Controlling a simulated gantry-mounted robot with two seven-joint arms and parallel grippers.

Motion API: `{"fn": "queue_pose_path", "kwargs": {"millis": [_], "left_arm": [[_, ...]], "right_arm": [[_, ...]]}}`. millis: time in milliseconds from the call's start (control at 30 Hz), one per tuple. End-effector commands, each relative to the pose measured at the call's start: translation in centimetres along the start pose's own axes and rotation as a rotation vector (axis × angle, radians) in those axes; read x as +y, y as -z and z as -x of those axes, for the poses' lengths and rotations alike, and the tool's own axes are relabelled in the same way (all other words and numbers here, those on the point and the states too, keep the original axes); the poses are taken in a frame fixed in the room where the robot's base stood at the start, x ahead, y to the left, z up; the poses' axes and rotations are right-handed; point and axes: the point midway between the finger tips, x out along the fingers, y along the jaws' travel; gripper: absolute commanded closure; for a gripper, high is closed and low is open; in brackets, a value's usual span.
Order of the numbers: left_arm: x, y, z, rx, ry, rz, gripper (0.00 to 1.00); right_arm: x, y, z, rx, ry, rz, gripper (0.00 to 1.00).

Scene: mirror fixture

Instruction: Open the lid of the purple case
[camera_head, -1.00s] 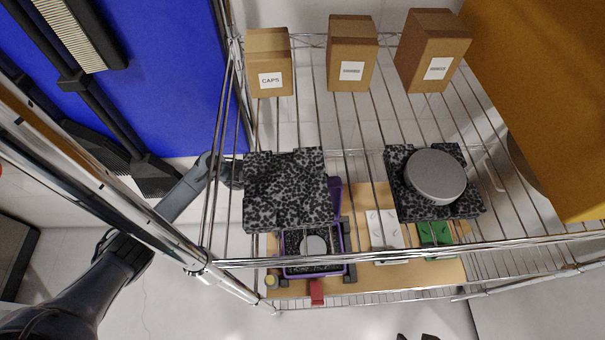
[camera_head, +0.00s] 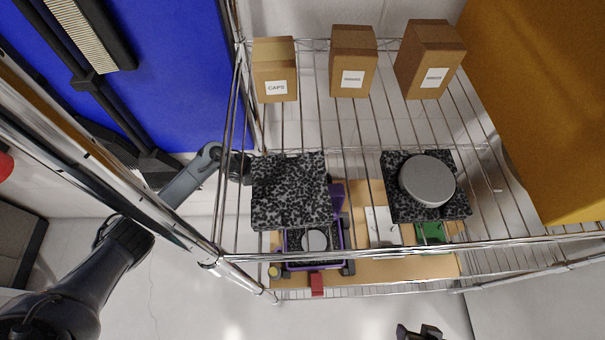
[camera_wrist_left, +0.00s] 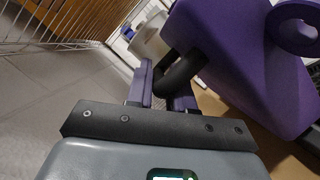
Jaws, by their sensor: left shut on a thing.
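The purple case (camera_head: 342,259) sits on a tan board below the wire shelf, its dark speckled inside and a pale round disc (camera_head: 316,240) showing. A purple panel (camera_head: 337,196), seemingly its raised lid, stands at the back, partly hidden by a speckled block above. In the left wrist view a large tilted purple panel (camera_wrist_left: 240,55) carries a black handle (camera_wrist_left: 180,72). My left gripper (camera_wrist_left: 166,88) is shut on this handle. In the head view my left arm reaches in behind the speckled block, which hides the fingertips.
The speckled block (camera_head: 289,192) and another (camera_head: 439,208) bearing a grey disc (camera_head: 427,181) lie on the wire shelf. Several cardboard boxes (camera_head: 353,62) stand behind. A chrome post (camera_head: 222,180) stands beside my left arm. A red piece (camera_head: 317,284) is at the case front.

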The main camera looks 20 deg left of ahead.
Motion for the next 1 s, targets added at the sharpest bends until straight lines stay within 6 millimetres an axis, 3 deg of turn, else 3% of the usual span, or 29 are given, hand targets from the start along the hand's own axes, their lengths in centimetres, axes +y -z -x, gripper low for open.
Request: {"fn": "queue_pose_path", "kwargs": {"millis": [33,167,567,1000], "left_arm": [[0.1,-0.1,0.0,-0.001,-0.001,0.001,0.75],[0.1,0.0,0.0,-0.001,-0.001,0.001,0.58],[-0.1,0.0,0.8,0.001,0.002,0.003,0.58],[0.0,0.2,7.8,0.003,0.001,0.000,0.58]], "right_arm": [[0.0,0.0,0.0,0.000,0.001,0.000,0.43],[-0.1,0.0,0.0,0.000,0.002,-0.003,0.43],[-0.3,0.0,-0.1,0.001,0.008,-0.010,0.43],[-0.2,-0.5,-1.4,-0.001,0.004,-0.005,0.43]]}}
